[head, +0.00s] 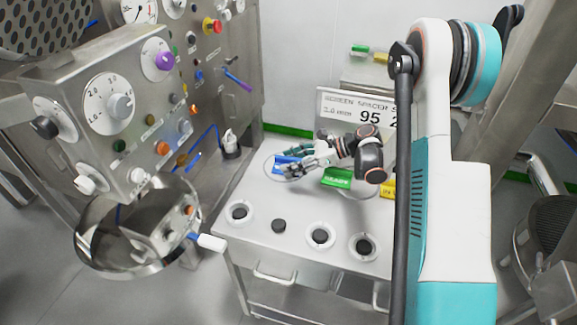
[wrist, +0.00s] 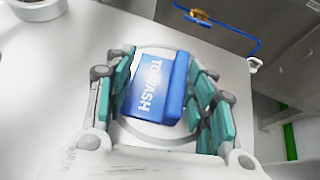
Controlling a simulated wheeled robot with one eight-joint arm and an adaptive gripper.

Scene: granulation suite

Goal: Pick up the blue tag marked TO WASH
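The blue tag (wrist: 158,88) marked TO WASH is in the middle of the wrist view, its white lettering readable. It shows partly in the head view (head: 287,160), behind my fingers, on the left of the steel tabletop. My gripper (head: 298,163) is low over the table at the tag. In the wrist view my gripper (wrist: 163,105) has its teal-padded fingers wide apart, one on each side of the tag. The fingers are close to the tag's sides; I cannot tell if they touch. A thin loop on the tabletop surrounds the tag.
A green tag (head: 337,178) stands just right of my gripper, and a yellow tag (head: 388,186) is farther right, partly hidden by my arm. Round ports line the table's front (head: 320,236). A sign (head: 350,108) stands behind. The control panel (head: 110,110) is at left.

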